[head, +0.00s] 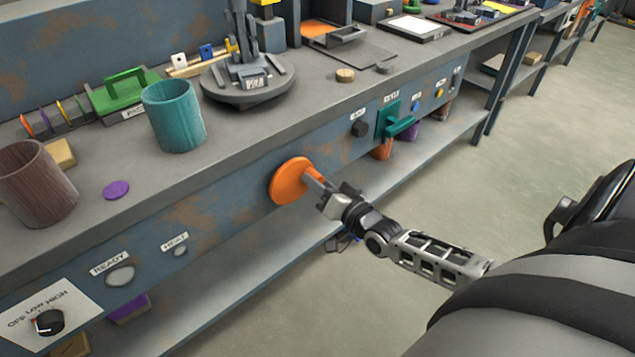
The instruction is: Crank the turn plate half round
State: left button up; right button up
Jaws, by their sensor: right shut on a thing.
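The turn plate (213,92) is a grey round disc on the bench top, with a grey upright fixture (246,50) and a small marked white tag on it. An orange crank disc (287,184) sits on the bench's front panel, below and right of the turn plate. Its orange handle (311,174) sticks out toward my right gripper (321,191). The right gripper is shut on the crank handle; its fingers partly hide the handle. My left gripper is not in view.
A teal cup (174,116), a brown cup (38,184) and a purple disc (116,190) stand left on the bench. The floor (520,165) in front is clear.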

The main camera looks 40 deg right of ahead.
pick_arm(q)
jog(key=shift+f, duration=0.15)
pick_arm(e)
jog(key=shift+f+m, duration=0.35)
jog(key=shift+m, duration=0.35)
jog(key=o, duration=1)
pick_arm(q)
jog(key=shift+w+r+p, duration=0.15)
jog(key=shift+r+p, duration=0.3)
jog(key=shift+p, duration=0.4)
pick_arm(e)
jog(key=s, duration=0.5)
jog(key=s+d, duration=0.1)
jog(key=s, duration=1)
jog(key=shift+d, duration=0.15)
